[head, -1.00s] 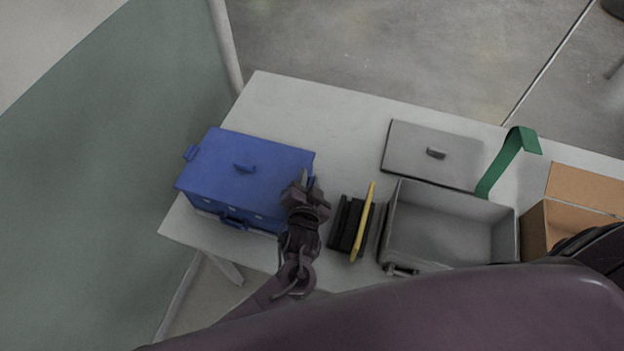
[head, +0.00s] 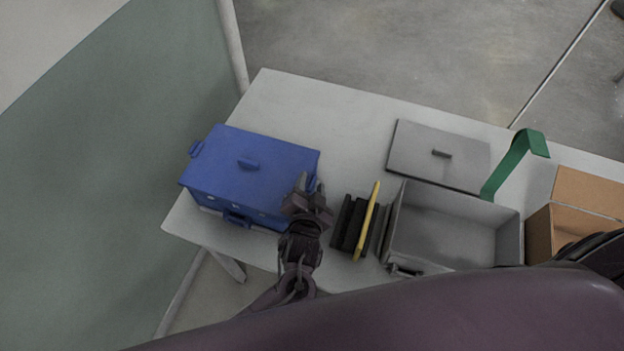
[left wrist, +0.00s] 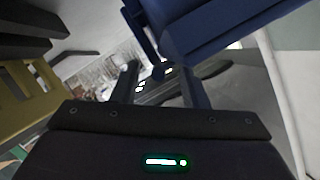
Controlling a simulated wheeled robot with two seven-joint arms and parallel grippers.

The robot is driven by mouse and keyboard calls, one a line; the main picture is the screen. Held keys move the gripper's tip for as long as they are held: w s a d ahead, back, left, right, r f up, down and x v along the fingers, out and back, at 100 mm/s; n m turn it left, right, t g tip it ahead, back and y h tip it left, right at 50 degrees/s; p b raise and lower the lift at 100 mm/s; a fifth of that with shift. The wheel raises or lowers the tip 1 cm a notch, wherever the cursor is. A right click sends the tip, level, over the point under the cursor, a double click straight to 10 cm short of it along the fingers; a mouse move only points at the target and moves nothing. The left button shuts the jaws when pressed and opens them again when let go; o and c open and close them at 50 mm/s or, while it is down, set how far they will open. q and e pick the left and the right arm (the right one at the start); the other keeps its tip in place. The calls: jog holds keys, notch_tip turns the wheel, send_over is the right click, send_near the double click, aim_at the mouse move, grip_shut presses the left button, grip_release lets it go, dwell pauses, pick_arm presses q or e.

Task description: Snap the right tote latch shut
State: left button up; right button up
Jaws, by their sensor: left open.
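A blue tote (head: 222,180) with its lid on stands at the left end of the table. One latch (head: 195,148) sticks out at its left end and another (head: 237,219) shows on its front side. The right end, where the right latch would be, is mostly hidden behind my left gripper (head: 309,184). My left gripper is open and empty beside the tote's front right corner. In the left wrist view the blue tote (left wrist: 205,30) fills the top, close to the open fingers (left wrist: 155,85). I cannot tell whether they touch it. My right gripper is not in view.
Right of my left gripper stand a black rack (head: 349,226) and a yellow panel (head: 367,222). Further right are an open grey bin (head: 445,235), its grey lid (head: 420,150), a green strap (head: 508,165) and a cardboard box (head: 540,235). The table (head: 320,115) is clear behind the tote.

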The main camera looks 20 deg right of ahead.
pick_arm(q)
jog(key=v, duration=0.5)
jog(key=shift+s+a+b, duration=0.1)
jog(key=shift+s+b, duration=0.05)
jog(key=shift+b, duration=0.15)
